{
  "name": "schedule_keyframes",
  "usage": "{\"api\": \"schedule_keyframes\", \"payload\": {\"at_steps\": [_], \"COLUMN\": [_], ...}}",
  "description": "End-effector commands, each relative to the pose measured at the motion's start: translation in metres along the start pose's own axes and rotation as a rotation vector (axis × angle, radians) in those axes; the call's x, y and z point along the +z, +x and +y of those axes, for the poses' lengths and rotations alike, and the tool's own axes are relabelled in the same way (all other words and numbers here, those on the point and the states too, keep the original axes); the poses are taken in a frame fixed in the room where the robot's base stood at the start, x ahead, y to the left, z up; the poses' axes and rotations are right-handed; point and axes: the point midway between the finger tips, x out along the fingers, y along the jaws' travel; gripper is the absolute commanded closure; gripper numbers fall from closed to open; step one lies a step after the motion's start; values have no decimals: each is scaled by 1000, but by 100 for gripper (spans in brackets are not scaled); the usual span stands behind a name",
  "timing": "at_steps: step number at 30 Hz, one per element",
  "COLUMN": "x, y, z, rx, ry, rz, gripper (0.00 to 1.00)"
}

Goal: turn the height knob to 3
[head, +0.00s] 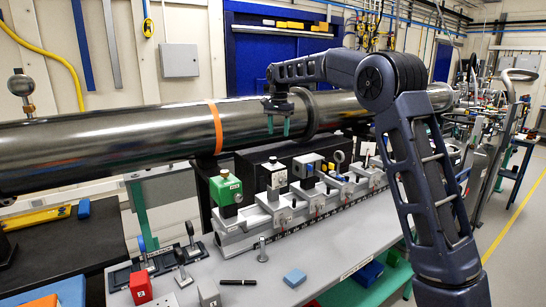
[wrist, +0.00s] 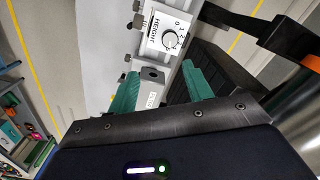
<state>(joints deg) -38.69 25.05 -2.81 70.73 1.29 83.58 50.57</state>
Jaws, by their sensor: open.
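A grey block with a dark hole (wrist: 152,75) shows between the fingers. In the head view my gripper (head: 278,126) points down in front of the steel pipe, above the rail's carriers.
The large steel pipe (head: 110,145) runs across behind the rail (head: 300,222) with its several carriers. A green block (head: 226,189) stands at the rail's left.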

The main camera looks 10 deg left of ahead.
Motion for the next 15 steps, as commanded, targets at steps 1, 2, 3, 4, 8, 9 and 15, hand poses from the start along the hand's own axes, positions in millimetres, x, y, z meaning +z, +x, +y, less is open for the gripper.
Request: {"api": "schedule_keyframes", "payload": {"at_steps": [1,2,3,4,8,9,15], "x": [1,2,2,3,4,4,4], "y": [4,6,7,8,14,17,45], "z": [-10,-14,-18,-20,-23,-23,-22], "rx": [4,6,7,9,11,11,13], "ry": [2,3,5,6,9,9,8], "rz": [-2,-3,-4,-5,-6,-7,-8], "gripper": [50,50,50,50,50,50,50]}}
